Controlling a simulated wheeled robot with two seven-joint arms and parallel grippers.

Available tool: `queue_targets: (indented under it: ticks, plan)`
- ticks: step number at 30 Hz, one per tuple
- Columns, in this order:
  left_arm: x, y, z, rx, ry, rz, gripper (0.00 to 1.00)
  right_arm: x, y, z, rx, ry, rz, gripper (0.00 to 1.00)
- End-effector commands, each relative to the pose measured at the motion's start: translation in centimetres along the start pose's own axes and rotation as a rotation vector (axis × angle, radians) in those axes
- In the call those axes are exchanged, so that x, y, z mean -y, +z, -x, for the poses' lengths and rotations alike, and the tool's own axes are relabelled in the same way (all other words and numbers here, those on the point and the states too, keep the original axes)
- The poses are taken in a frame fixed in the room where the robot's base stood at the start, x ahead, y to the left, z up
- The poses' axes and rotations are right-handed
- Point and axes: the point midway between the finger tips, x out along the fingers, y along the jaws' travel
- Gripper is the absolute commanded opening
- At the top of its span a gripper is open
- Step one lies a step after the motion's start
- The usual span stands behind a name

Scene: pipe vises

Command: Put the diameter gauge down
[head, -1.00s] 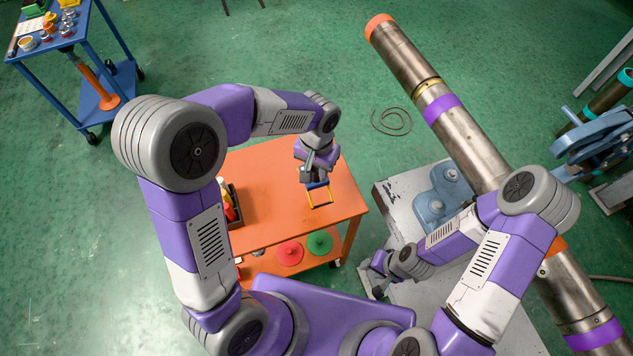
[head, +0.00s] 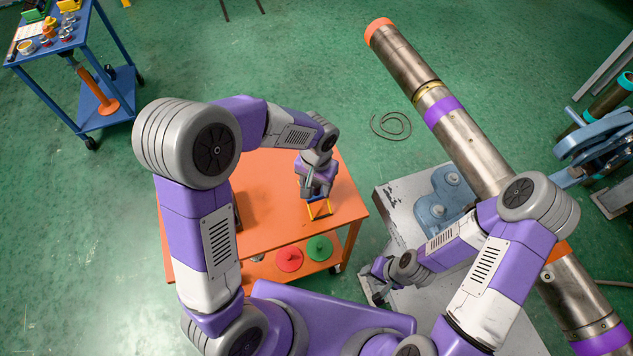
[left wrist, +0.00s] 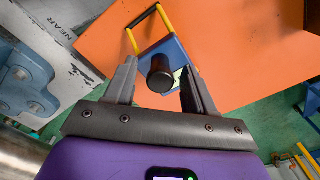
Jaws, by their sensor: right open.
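The diameter gauge, with a blue body and yellow prongs, is at the orange table's right part in the head view (head: 319,209). In the left wrist view its blue body (left wrist: 172,50) and black round handle (left wrist: 160,74) show over the orange top. My left gripper (left wrist: 158,82) is open around the handle, with a gap visible on each side. In the head view my left gripper (head: 316,190) is right above the gauge. My right gripper (head: 374,292) is open beside the grey vise stand, apart from the gauge.
The orange table (head: 265,180) has bare top around the gauge. Red (head: 289,260) and green (head: 319,248) discs lie on its lower shelf. A long steel pipe (head: 470,150) crosses the right side by a blue vise (head: 440,200). A blue cart (head: 105,115) stands far left.

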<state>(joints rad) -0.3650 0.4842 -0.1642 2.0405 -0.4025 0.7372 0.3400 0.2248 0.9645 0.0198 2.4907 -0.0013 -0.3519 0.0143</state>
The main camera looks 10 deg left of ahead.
Motion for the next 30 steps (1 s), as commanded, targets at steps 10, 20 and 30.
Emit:
queue_targets:
  ticks: [10,20,30]
  plan:
    - [0.0,0.0,0.7,-0.002,0.0,0.0,0.54,0.1,0.0,0.4,0.0,0.0,0.0,0.43]
    - [0.0,-0.1,7.4,-0.007,0.001,0.001,0.54,0.8,0.1,2.0,0.0,0.0,0.0,0.43]
    - [0.0,0.0,12.0,-0.002,0.001,0.0,0.54,1.1,0.1,3.0,0.0,0.0,0.0,0.43]
